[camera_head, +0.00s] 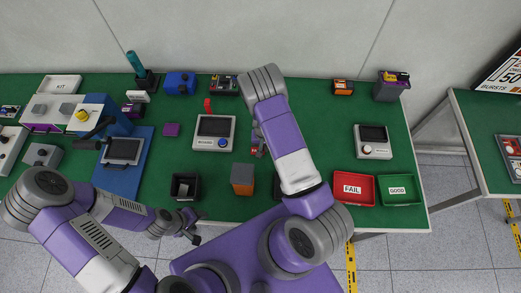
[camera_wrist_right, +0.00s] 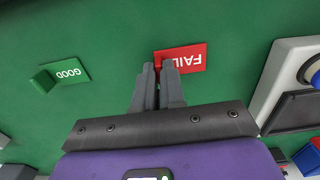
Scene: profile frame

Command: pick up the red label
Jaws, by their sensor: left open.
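The red label reads FAIL (camera_wrist_right: 188,58) and lies on the green table in the right wrist view. A narrow raised red part shows at its left end. My right gripper (camera_wrist_right: 158,67) has its fingers close together around that part, with red between the tips. The label seems to stay on or very near the table. In the head view my right gripper (camera_head: 257,149) is mostly hidden by its arm, with a bit of red beside it. My left gripper (camera_head: 194,227) is open and empty near the table's front edge.
A green GOOD label (camera_wrist_right: 69,70) lies left of the red one. A grey tester (camera_head: 214,132) stands left of my right gripper. Red FAIL (camera_head: 354,190) and green GOOD (camera_head: 399,190) trays stand at right.

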